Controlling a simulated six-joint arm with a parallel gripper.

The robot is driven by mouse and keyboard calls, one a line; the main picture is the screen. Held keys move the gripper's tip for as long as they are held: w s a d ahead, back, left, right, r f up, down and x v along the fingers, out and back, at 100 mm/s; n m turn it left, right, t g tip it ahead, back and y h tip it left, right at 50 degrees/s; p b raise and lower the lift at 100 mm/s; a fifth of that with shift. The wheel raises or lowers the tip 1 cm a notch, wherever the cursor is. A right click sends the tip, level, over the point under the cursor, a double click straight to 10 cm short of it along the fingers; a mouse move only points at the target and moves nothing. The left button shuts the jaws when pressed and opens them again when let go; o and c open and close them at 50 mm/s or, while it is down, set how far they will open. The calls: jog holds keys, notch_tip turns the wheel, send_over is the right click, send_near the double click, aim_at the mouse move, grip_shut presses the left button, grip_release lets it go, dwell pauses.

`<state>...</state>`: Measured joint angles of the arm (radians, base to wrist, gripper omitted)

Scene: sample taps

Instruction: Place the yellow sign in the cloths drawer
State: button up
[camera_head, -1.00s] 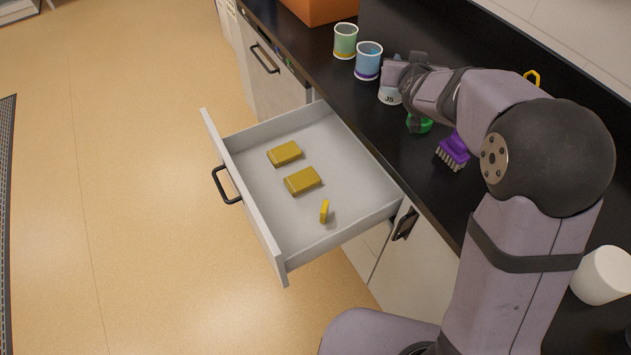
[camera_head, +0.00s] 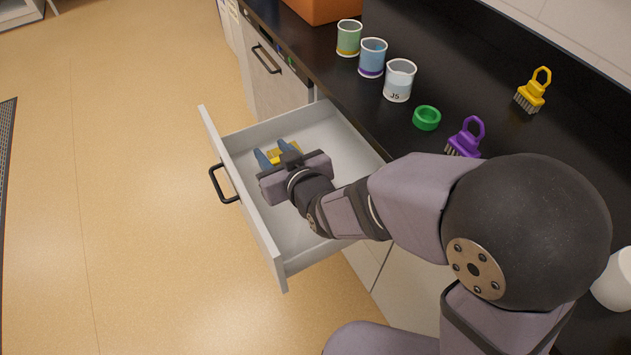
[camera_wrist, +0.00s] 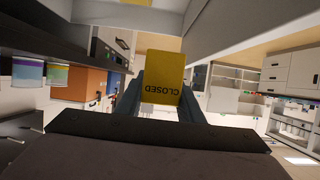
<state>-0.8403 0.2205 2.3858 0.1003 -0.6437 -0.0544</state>
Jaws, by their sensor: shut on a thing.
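The yellow sign (camera_wrist: 162,72), lettered CLOSED, is upright between the two fingers of my gripper (camera_wrist: 160,95) in the wrist view. My gripper (camera_head: 276,152) is shut on it. In the head view it is above the open white drawer (camera_head: 347,152), fingers pointing toward the drawer's far end. A yellow patch (camera_head: 284,154) shows between the fingers there; I cannot tell whether it is the sign or a yellow cloth behind it. My wrist and forearm hide much of the drawer floor, including where the other yellow pieces lay.
The drawer front's black handle (camera_head: 224,185) juts over clear floor.

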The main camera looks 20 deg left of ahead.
jog(key=shift+s+a+f, duration=0.1)
jog(key=shift+s, duration=0.2)
notch_tip(320, 180, down, 14)
jog(key=shift+r+b, duration=0.15)
jog(key=shift+b, duration=0.35)
jog(key=shift+c, duration=0.2)
send_over(282, 218)
jog(key=shift+w+a+f, duration=0.1)
jog(key=shift+w+f, duration=0.05)
jog(key=shift+f, duration=2)
jog(key=shift+f+b, duration=0.4)
jog(key=shift+b, duration=0.2)
jog(key=shift+f, duration=0.1)
jog(key=shift+f, duration=0.1)
